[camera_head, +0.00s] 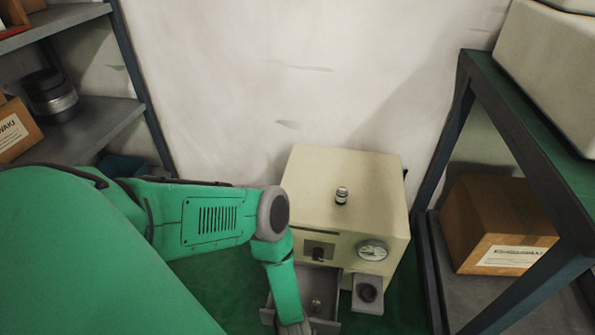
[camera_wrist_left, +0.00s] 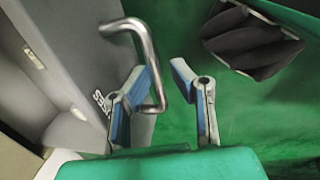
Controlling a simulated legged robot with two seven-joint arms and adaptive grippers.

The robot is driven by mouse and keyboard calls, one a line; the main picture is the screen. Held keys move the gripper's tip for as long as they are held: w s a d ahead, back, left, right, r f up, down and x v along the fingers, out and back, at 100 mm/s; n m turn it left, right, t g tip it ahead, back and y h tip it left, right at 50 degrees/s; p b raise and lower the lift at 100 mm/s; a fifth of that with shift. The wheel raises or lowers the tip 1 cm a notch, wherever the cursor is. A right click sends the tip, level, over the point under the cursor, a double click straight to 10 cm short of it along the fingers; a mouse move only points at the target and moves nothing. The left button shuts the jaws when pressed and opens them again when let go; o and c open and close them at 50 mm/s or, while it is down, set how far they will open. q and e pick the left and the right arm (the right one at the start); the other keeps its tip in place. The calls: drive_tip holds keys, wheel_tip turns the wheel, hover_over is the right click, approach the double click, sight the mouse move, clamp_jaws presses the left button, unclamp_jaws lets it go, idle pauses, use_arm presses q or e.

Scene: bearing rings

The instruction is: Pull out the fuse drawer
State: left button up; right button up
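The cream box (camera_head: 345,185) stands against the wall in the head view, with a gauge (camera_head: 372,251) on its front. The grey fuse drawer (camera_head: 322,325) sticks out from its lower front, with a small metal part (camera_head: 316,305) inside. In the left wrist view, the drawer front (camera_wrist_left: 75,50) bears partly hidden lettering and a bent metal handle (camera_wrist_left: 148,50). My left gripper (camera_wrist_left: 162,78) is open, its blue-padded fingers on either side of the handle's end, with a gap to the right finger. In the head view the gripper is mostly cut off at the bottom. My right gripper is not in view.
A small grey block with a round dark opening (camera_head: 368,292) juts out right of the drawer. A green bench frame (camera_head: 450,140) with a cardboard box (camera_head: 497,225) stands at the right. Shelves (camera_head: 95,125) stand at the left. A dark object (camera_wrist_left: 250,45) lies upper right in the wrist view.

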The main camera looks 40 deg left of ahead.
use_arm(q)
drive_tip(key=shift+w+d+r, duration=0.1)
drive_tip(key=shift+d+r, duration=0.2)
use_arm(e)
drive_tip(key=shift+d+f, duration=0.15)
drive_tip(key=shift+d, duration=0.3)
use_arm(q)
wheel_tip(320, 180, up, 12)
drive_tip(key=s+d, duration=0.1)
drive_tip(key=shift+s+f, duration=0.25)
drive_tip(key=shift+s, duration=0.15)
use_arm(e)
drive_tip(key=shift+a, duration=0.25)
